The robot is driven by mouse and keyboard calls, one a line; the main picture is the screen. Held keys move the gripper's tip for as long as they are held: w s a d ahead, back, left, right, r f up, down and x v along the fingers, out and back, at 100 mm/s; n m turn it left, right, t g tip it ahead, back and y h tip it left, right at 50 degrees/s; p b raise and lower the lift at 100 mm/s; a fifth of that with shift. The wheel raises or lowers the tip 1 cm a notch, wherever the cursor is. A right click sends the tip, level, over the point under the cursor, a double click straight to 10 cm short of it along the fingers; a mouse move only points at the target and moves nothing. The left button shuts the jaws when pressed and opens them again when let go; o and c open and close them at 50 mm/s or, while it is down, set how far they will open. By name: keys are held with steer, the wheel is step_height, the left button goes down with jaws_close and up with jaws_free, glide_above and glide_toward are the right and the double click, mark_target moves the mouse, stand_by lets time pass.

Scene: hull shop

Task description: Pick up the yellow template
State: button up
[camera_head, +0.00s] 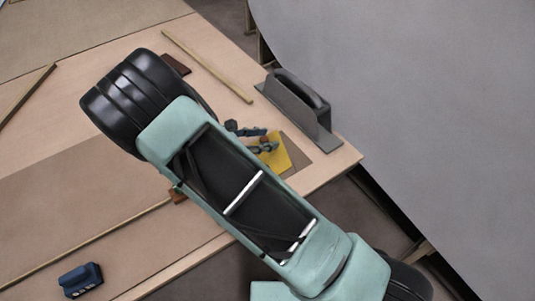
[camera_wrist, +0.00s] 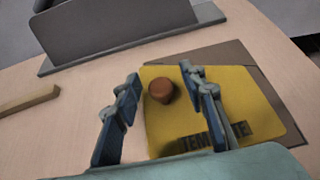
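The yellow template (camera_wrist: 180,120) is a flat plate with rounded corners, dark lettering and a round brown knob (camera_wrist: 161,90) standing up from it. It lies on a darker brown sheet (camera_wrist: 237,58) on the wooden table. In the head view only part of the template (camera_head: 280,158) shows; my arm and gripper hide the rest. My gripper (camera_wrist: 167,95) is open and empty above the template. The gripper also shows in the head view (camera_head: 270,142).
A grey plate tool with a handle (camera_head: 300,105) stands near the table's right edge, just beyond the template. A wooden strip (camera_head: 208,67) lies to the upper left. A small dark blue block (camera_head: 81,279) is at lower left. A large grey hull surface (camera_head: 420,100) rises on the right.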

jaws_close()
steer(key=shift+r, duration=0.1)
stand_by(0.3)
